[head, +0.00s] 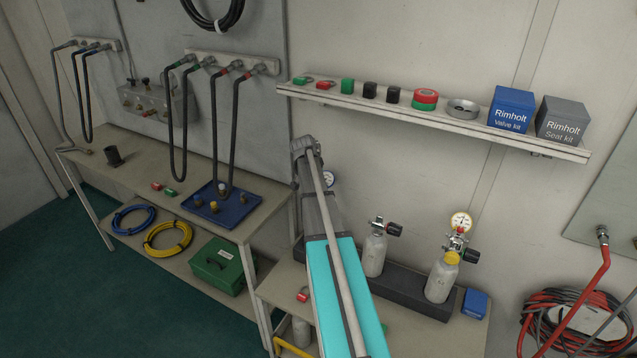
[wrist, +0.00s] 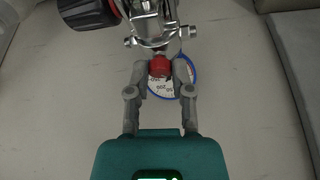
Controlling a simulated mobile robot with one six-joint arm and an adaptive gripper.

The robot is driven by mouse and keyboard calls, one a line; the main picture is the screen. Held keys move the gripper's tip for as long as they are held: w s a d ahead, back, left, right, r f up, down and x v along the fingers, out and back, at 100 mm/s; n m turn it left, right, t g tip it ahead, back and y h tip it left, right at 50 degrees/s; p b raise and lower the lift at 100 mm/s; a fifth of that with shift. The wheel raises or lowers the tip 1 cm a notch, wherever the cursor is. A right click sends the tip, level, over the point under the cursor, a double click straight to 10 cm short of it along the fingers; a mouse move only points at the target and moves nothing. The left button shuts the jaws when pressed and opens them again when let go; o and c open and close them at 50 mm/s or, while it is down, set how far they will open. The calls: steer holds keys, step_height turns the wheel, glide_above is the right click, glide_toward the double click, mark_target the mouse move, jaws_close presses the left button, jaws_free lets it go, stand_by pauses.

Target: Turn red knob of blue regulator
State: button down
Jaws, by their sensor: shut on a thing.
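In the wrist view, my gripper (wrist: 160,72) is closed around a small red knob (wrist: 160,65), one finger on each side. The knob sits on the front of a chrome regulator body (wrist: 153,25). A round gauge with a blue rim (wrist: 190,70) lies behind the fingers and is partly covered by them. In the head view, a small part of the gauge (head: 330,179) shows just right of my arm. My arm hides the rest of the regulator, the red knob and my gripper there.
A black handwheel (wrist: 88,14) is close at the wrist view's top left. A shelf (head: 440,124) with caps and boxes hangs above.

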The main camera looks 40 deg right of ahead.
steer(key=m, duration=0.1)
steer(key=m+g, duration=0.1)
steer(key=m, duration=0.1)
steer(key=shift+w+m, duration=0.2)
steer(key=shift+m, duration=0.1)
steer(key=shift+m+g, duration=0.8)
steer(key=shift+m, duration=0.8)
steer(key=c, duration=0.5)
jaws_free()
steer(key=shift+s, duration=0.1)
